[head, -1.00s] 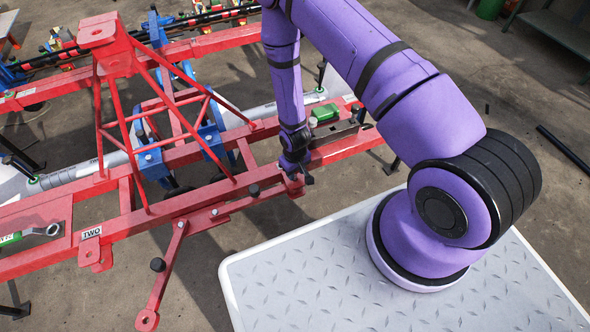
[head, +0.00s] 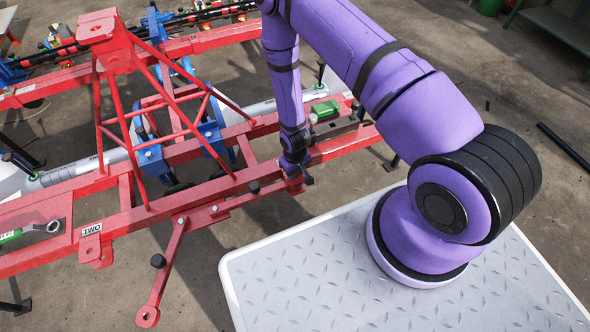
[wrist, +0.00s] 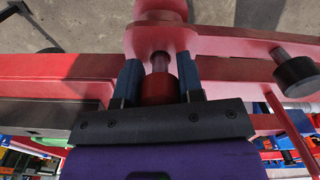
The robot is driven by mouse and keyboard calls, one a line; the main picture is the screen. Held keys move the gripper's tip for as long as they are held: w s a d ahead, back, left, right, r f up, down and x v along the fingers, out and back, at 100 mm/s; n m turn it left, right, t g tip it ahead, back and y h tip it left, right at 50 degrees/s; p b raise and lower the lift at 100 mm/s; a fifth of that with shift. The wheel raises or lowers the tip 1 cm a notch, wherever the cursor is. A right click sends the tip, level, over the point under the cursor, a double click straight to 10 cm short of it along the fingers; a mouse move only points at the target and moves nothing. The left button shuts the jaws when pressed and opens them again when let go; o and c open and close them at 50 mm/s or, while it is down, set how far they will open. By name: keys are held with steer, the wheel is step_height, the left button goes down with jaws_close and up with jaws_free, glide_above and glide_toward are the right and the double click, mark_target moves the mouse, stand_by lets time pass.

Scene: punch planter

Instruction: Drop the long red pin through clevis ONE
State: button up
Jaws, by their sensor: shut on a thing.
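My gripper (head: 294,170) is shut on the head of the red pin (wrist: 158,90), with one dark blue finger on each side in the wrist view (wrist: 158,78). The pin's narrower shank points away from the jaws at a red lug with a rounded end, apparently clevis ONE (wrist: 160,35). Shank and lug overlap in the view; I cannot tell how deep the pin sits in the hole. In the head view the gripper is at the near rail of the red frame, and it hides the pin there. No label ONE is readable.
A black-capped pin (wrist: 293,72) stands beside the gripper on a red bar. A second clevis, labelled TWO (head: 91,229), is at left, with a loose hanging red bar (head: 165,275) beside it. A green-topped item (head: 325,108) lies on the frame behind the gripper.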

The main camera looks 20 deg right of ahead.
steer(key=shift+f, duration=0.4)
steer(key=o, duration=1.1)
step_height(320, 180, up, 11)
steer(key=shift+f, duration=0.1)
